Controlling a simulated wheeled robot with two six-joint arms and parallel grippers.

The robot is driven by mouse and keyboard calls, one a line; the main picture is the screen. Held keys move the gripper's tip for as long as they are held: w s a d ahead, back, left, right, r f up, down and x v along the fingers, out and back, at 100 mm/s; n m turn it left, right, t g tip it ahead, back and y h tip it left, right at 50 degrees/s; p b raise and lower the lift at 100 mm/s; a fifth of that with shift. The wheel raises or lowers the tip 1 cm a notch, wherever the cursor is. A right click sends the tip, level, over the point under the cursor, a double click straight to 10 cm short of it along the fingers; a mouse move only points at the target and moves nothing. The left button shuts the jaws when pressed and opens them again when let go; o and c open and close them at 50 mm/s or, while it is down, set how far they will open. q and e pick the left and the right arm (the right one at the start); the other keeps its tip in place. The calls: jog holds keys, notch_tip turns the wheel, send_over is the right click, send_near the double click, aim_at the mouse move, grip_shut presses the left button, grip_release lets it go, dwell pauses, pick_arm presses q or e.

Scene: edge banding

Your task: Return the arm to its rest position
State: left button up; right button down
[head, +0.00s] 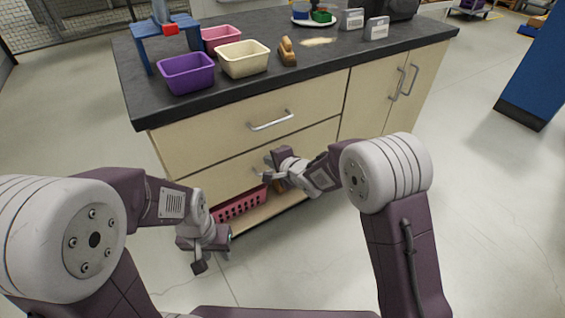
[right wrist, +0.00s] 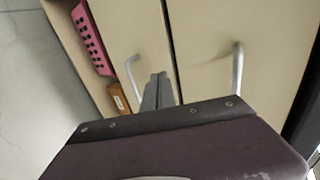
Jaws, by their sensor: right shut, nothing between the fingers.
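My right gripper (head: 268,172) is in front of the lower drawer of the cabinet (head: 222,135), near that drawer's handle. In the right wrist view its fingers (right wrist: 158,92) are together, with nothing between them, and appear between two handles. I cannot tell whether it touches the drawer front. My left gripper (head: 214,258) hangs low over the floor, left of the open bottom shelf, and holds nothing that I can see. Its finger gap is unclear.
The upper drawer handle (head: 270,121) sticks out. A pink basket (head: 240,206) stands on the bottom shelf. The dark countertop (head: 330,58) bears a purple bin (head: 187,74), a cream bin (head: 243,59), a brush (head: 288,52) and a blue stand (head: 165,28).

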jog(key=p+v, duration=0.2)
jog(key=v, duration=0.5)
jog(key=shift+a, duration=0.1)
